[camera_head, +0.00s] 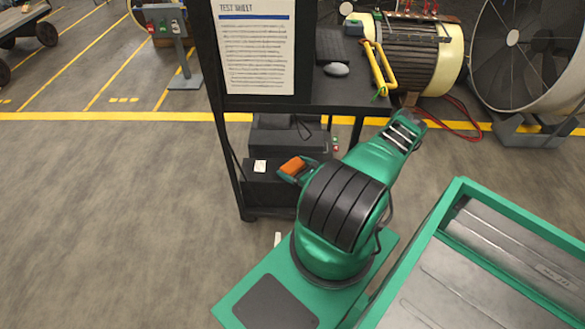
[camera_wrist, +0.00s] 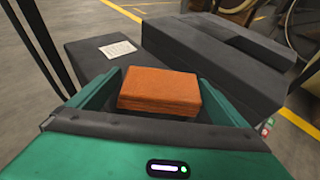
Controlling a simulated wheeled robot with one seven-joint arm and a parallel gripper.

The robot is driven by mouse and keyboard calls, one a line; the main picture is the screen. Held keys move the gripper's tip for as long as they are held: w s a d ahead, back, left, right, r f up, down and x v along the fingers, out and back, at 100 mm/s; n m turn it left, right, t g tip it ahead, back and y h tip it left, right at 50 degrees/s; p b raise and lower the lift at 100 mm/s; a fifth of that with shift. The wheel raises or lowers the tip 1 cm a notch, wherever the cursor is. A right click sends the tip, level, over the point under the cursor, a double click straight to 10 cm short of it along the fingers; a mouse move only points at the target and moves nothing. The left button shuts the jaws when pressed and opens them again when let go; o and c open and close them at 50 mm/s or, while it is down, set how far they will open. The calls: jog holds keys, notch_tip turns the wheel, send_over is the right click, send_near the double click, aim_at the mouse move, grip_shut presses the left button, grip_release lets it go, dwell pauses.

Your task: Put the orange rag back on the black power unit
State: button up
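The orange rag (camera_head: 293,165) is a folded block between the two green fingers of my gripper (camera_head: 297,170). In the wrist view the rag (camera_wrist: 160,90) spans the gap between the fingertips, and my gripper (camera_wrist: 160,88) appears shut on it. A low black box with a white label (camera_head: 262,187) is beside and beyond the rag; it also shows in the wrist view (camera_wrist: 85,60). A larger stepped black unit (camera_head: 280,142) sits behind it. I cannot tell which is the power unit, or whether the rag touches the box below it.
The black boxes are on the lower level of a dark stand (camera_head: 232,160), under its upper shelf (camera_head: 350,92). A test sheet (camera_head: 256,50) hangs at its front left. Floor to the left is clear.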

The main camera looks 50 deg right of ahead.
jog(key=shift+r, duration=0.1)
jog(key=v, duration=0.7)
jog(key=shift+s+r, duration=0.15)
jog(key=shift+s, duration=0.05)
dwell(0.6)
